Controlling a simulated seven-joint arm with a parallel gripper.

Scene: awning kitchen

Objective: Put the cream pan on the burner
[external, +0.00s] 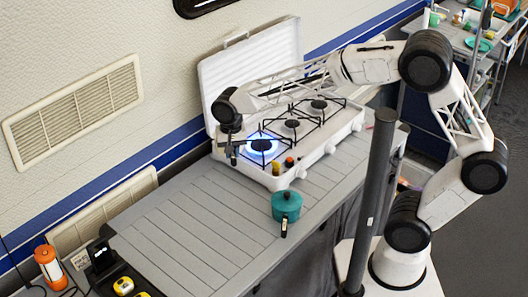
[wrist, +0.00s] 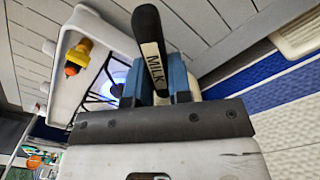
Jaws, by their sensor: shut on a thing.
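My gripper (external: 232,152) is at the left end of the white stove (external: 335,143), beside the lit burner (external: 262,145) with its blue flame. In the wrist view, my gripper's blue fingers (wrist: 164,84) are shut on a black handle (wrist: 149,40) marked MILK. The handle sticks out beyond the fingers. I cannot make out a pan body on it in either view, so whether it belongs to the cream pan is unclear. The blue flame (wrist: 118,78) shows just left of the fingers in the wrist view.
The stove's raised lid (external: 250,70) stands behind. The left counter is clear.

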